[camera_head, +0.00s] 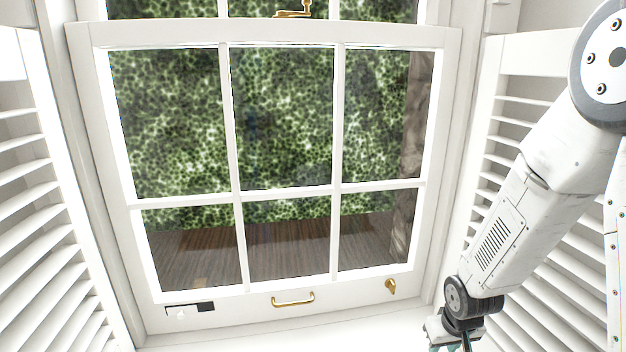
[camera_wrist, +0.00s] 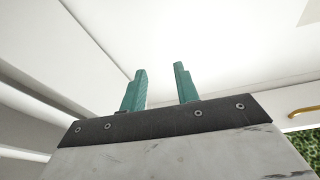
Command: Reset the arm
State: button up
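My arm reaches down the right side of the head view, in front of the right shutter. My gripper (camera_wrist: 160,82) shows in the wrist view with its two teal fingers apart and nothing between them. In the head view the gripper is at the bottom edge, right of the window, and its fingertips are mostly cut off. It appears apart from the window and its handles.
A white sash window (camera_head: 235,120) fills the middle, with a brass pull handle (camera_head: 293,300) on its bottom rail and a brass latch (camera_head: 390,286) to the right. Louvred shutters stand at left (camera_head: 40,200) and right (camera_head: 505,120).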

jog(key=s+a+r, duration=0.1)
jog(key=s+r, duration=1.1)
jog(key=r, duration=0.2)
jog(key=s+a+r+g, duration=0.1)
jog(key=s+a+r, duration=0.1)
jog(key=s+r, duration=0.9)
notch_tip(320, 180, up, 3)
jog(key=shift+s+m, duration=0.35)
jog(key=shift+m, duration=0.05)
